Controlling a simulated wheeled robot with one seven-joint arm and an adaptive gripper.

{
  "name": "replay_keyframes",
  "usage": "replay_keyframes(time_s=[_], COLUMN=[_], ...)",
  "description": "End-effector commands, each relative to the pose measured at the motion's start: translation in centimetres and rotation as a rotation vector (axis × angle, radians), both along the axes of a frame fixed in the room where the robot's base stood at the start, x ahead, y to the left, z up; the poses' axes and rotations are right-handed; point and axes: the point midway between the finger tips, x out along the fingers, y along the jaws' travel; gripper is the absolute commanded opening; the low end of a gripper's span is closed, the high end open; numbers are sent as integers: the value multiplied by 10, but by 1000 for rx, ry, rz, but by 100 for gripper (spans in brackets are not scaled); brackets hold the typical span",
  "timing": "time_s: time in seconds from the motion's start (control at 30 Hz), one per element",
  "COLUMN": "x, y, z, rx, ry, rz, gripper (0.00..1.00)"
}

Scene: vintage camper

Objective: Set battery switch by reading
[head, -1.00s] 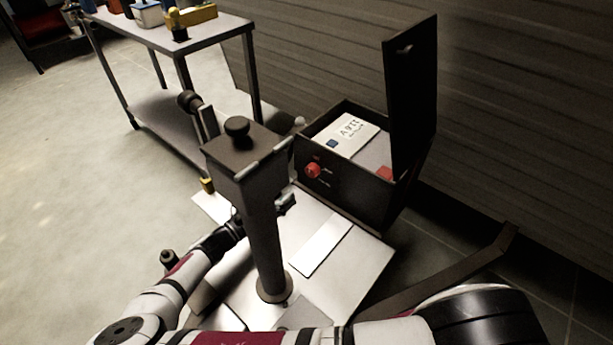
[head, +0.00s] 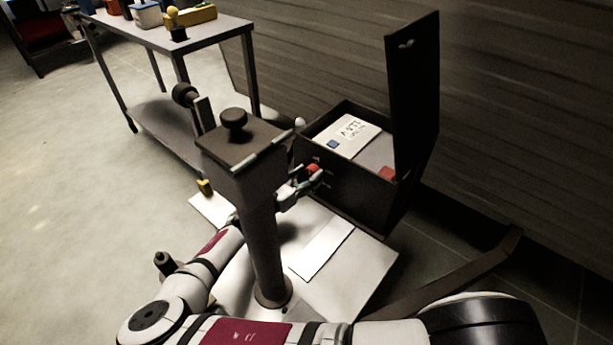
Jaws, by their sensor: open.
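A dark battery box (head: 345,188) stands right of centre with its lid (head: 413,105) raised. A red rotary switch (head: 313,170) is on its front face, with small markings beside it too small to read. My gripper (head: 308,181) is open at the switch, its fingers close around the knob and partly covering it. I cannot tell whether they touch it. Inside the box lies a white card (head: 352,131) with dark lettering that I cannot read reliably, a blue patch (head: 333,144) and a red block (head: 387,173). A dark column hides part of my wrist.
A grey table (head: 215,33) at the upper left holds a yellow case (head: 195,15) and a white-and-blue container (head: 147,14). A panelled wall (head: 520,110) rises behind the box. A dark bar (head: 450,275) slants across the floor at the lower right. The floor at left is clear.

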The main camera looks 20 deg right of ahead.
Motion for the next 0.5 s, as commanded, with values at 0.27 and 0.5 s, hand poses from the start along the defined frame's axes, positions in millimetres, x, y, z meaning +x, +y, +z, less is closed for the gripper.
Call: replay_keyframes(time_s=[0.27, 0.5], x=[0, 0], y=[0, 0], z=[0, 0], rx=[0, 1], ry=[0, -2], rz=[0, 0], gripper=[28, 7])
